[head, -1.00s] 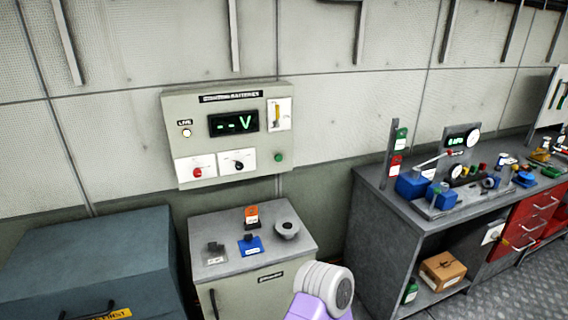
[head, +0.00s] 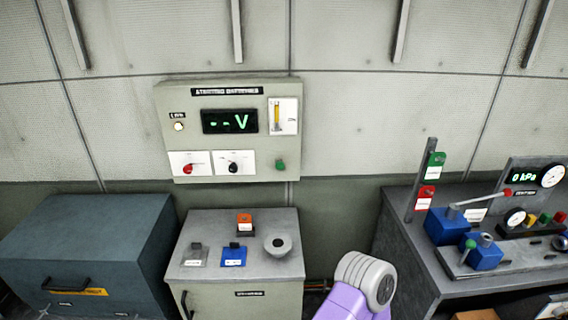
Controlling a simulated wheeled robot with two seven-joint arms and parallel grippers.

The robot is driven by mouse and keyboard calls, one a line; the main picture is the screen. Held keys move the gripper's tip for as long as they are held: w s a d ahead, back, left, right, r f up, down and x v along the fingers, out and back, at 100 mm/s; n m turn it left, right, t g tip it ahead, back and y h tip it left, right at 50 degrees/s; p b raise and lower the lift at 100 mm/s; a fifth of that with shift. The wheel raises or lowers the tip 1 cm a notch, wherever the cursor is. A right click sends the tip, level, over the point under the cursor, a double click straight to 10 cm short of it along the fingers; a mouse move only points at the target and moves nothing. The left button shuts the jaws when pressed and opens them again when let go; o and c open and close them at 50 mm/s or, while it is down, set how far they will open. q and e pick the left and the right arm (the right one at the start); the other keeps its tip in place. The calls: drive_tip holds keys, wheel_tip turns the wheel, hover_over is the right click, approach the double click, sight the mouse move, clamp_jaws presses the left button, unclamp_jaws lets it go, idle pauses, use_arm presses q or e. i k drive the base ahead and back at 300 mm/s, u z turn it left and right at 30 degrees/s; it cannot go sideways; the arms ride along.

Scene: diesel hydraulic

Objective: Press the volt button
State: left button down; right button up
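The wall panel (head: 169,104), titled as starting batteries, hangs left of centre in the head view. Its dark display (head: 229,121) reads "-- V" in green. A round green button (head: 280,164) sits at the panel's lower right; I cannot read any label on it. A red knob (head: 188,168) and a black knob (head: 233,168) sit on white plates at the lower left. A pale lamp (head: 179,126) is at the upper left. Neither gripper shows. A purple and grey link of my own arm stands at the bottom, below and right of the panel, apart from it.
A grey cabinet (head: 190,279) below the panel carries an orange-topped item (head: 244,222), a blue item (head: 233,256) and a round grey piece (head: 278,244). A blue-grey chest (head: 60,240) stands left. A bench (head: 420,252) with blue devices stands right. The wall before the panel is clear.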

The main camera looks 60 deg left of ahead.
sight(279, 165)
drive_tip(key=u, duration=0.9)
drive_tip(key=i, duration=1)
drive_tip(key=u, duration=1.1)
